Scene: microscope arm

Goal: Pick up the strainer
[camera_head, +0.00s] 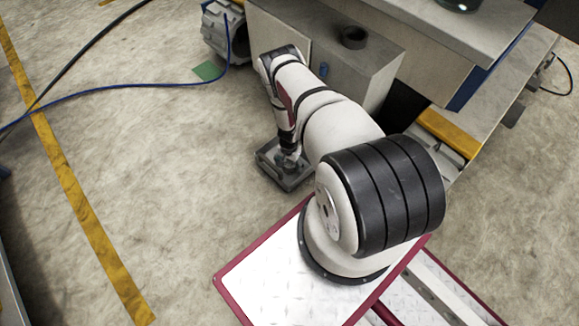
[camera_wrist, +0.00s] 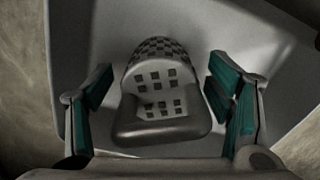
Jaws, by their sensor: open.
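The strainer (camera_wrist: 158,125) is a grey, rounded piece with rows of square holes and a smooth, thick rim. In the wrist view it lies on the grey floor or surface of a grey tray (camera_head: 272,177). My gripper (camera_wrist: 160,88) is open, with one teal-padded finger to the left of the strainer and one to the right. A gap shows on the left; the right finger is very close, and I cannot tell whether it touches. In the head view my gripper (camera_head: 288,160) is over the grey tray, and I cannot make out the strainer there.
A grey cabinet (camera_head: 365,70) with a dark ring (camera_head: 354,38) on top stands close behind the tray. A blue cable (camera_head: 130,88) crosses the concrete floor at the left. The floor left of the tray is clear up to a yellow line (camera_head: 75,197).

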